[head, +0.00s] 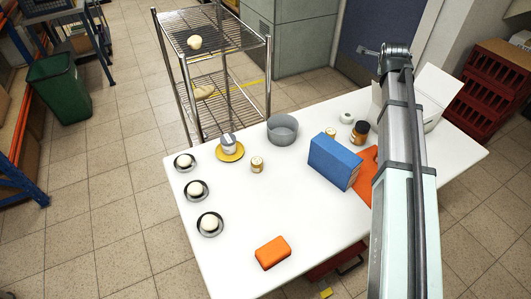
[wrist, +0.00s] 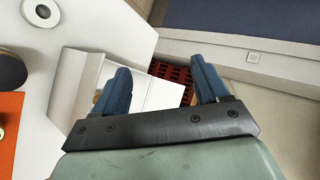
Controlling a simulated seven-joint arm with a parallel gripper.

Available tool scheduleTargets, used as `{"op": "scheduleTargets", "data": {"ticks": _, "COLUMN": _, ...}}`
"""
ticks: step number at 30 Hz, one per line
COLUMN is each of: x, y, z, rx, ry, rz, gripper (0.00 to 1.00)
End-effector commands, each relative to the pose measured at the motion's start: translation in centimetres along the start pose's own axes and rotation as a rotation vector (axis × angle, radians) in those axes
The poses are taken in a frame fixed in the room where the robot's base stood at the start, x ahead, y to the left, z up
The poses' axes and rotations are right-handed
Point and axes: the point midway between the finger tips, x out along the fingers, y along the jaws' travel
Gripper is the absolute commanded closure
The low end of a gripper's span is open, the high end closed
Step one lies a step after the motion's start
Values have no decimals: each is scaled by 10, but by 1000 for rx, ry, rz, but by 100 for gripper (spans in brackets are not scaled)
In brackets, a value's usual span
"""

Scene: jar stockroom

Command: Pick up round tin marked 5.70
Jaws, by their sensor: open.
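No price mark is readable, so I cannot tell which tin is marked 5.70. A small round tin with a pale lid (head: 257,164) stands on the white table. A similar one (head: 331,133) is partly hidden behind a blue box. A larger pale round container (head: 229,146) stands on a yellow plate. My gripper (wrist: 160,63) shows in the wrist view with its blue fingers wide apart and nothing between them. It is over the table's right end, near the white open box (wrist: 153,92). In the head view my arm hides the fingers.
The blue box (head: 333,161) stands upright beside an orange mat (head: 364,178). A grey pot (head: 283,129), dark jar (head: 360,132) and white jar (head: 347,116) stand behind. Several dark bowls (head: 210,224) line the left edge. An orange block (head: 272,252) lies in front. The table's middle front is clear.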

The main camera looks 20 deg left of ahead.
Motion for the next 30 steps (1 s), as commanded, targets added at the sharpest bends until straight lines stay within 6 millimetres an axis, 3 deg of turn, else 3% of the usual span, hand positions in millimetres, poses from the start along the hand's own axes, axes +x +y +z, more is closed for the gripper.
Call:
{"op": "scheduleTargets", "data": {"ticks": 1, "x": -10, "y": 9, "z": 35, "rx": 26, "ry": -63, "rz": 28, "gripper": 26}}
{"op": "scheduleTargets", "data": {"ticks": 6, "x": -45, "y": 40, "z": 139, "rx": 110, "ry": -261, "rz": 152, "gripper": 26}}
{"op": "scheduleTargets", "data": {"ticks": 12, "x": -103, "y": 92, "z": 248, "rx": 175, "ry": -452, "rz": 358, "gripper": 26}}
{"op": "scheduleTargets", "data": {"ticks": 15, "x": -134, "y": 126, "z": 292, "rx": 191, "ry": -501, "rz": 487, "gripper": 26}}
{"op": "scheduleTargets", "data": {"ticks": 18, "x": -165, "y": 165, "z": 324, "rx": 199, "ry": -501, "rz": 629, "gripper": 26}}
{"op": "scheduleTargets", "data": {"ticks": 21, "x": -190, "y": 205, "z": 341, "rx": 200, "ry": -440, "rz": 767, "gripper": 26}}
{"op": "scheduleTargets", "data": {"ticks": 25, "x": -213, "y": 245, "z": 346, "rx": 202, "ry": -311, "rz": 897, "gripper": 26}}
{"op": "scheduleTargets", "data": {"ticks": 30, "x": -228, "y": 273, "z": 344, "rx": 207, "ry": -182, "rz": 976, "gripper": 26}}
